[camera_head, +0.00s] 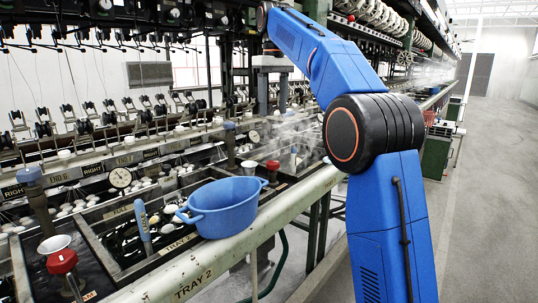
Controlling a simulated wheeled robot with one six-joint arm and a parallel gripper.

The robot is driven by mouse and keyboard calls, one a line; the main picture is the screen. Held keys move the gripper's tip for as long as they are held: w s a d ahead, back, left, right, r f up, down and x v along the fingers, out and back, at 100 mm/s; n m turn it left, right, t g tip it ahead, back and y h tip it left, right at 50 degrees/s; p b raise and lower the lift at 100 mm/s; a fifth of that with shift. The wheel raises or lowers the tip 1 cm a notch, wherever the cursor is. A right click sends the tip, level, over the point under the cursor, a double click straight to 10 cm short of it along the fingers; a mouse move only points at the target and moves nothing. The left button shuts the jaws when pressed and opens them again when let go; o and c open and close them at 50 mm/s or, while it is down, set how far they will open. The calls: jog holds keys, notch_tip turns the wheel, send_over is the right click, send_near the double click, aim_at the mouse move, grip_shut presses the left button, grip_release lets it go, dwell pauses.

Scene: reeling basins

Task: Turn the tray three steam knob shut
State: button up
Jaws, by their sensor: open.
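Another red-topped post with a white cup (62,262) is at the near left. Blue-grey knobs (229,126) stand farther back. My gripper (272,108) points down above the far trays, its two fingers apart and empty, not visibly touching any knob.
A blue two-handled pot (222,205) stands by the front rail, beside a blue-handled tool (143,222). Round dials (120,178) and reeling heads line the back. Steam blurs the farther trays. The aisle floor (490,190) at right is clear.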

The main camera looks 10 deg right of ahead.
aim_at(273, 162)
notch_tip(273, 162, down, 17)
jog(key=shift+w+f, duration=0.1)
jog(key=shift+f, duration=0.1)
dwell(0.7)
jog(key=c, duration=1.1)
